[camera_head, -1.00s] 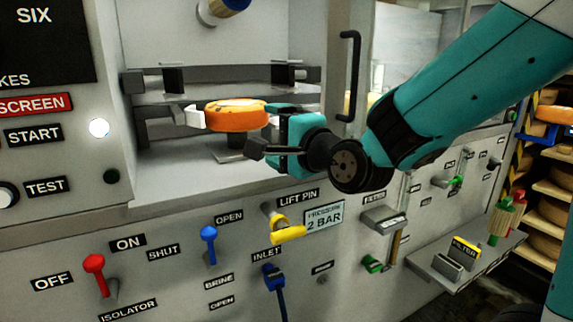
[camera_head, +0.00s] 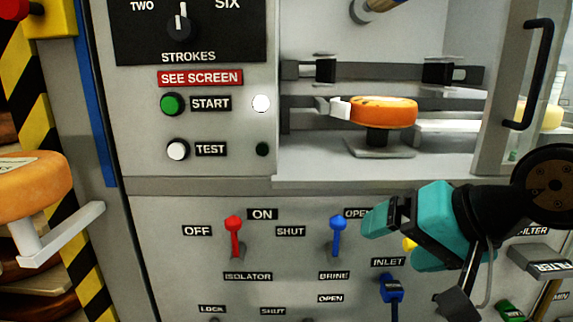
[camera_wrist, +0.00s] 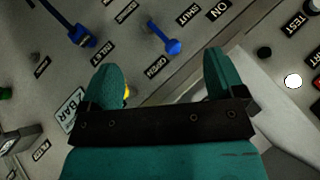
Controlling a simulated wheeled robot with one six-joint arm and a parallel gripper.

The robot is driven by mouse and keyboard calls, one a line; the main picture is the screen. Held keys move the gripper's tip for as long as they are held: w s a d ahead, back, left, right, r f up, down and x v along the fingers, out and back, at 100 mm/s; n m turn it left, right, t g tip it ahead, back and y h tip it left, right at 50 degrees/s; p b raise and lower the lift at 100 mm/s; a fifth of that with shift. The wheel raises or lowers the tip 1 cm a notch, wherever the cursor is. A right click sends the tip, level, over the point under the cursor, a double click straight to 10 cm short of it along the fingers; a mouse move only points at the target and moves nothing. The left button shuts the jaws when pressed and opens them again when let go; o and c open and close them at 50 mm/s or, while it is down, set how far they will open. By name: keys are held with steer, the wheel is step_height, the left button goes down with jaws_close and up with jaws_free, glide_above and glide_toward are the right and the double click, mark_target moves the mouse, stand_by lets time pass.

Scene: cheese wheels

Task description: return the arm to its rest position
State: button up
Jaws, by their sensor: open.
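My gripper (camera_head: 385,218) is in front of the lower control panel, below and to the right of the press chamber. It is empty. In the wrist view its two teal fingers (camera_wrist: 162,80) stand wide apart with nothing between them. My arm reaches in from the right edge of the head view. An orange cheese wheel (camera_head: 383,113) sits on a small pedestal (camera_head: 378,140) in the chamber, clear of my gripper. My gripper hides part of the yellow lift-pin handle (camera_head: 409,244).
The red isolator lever (camera_head: 234,235) and blue brine lever (camera_head: 338,234) stick out left of my gripper. A blue inlet lever (camera_head: 391,288) is just below it. The chamber's open door with a black handle (camera_head: 529,75) is above my arm. Another cheese wheel (camera_head: 32,185) is at far left.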

steer(key=s+f+n+g+h, duration=0.2)
steer(key=s+f+n+g, duration=0.2)
steer(key=s+n+g, duration=0.5)
step_height(320, 180, up, 20)
steer(key=s+t+p, duration=0.2)
steer(key=p, duration=1.8)
steer(key=shift+s+a+r+n, duration=0.2)
steer(key=shift+s+n, duration=0.1)
steer(key=shift+c, duration=0.5)
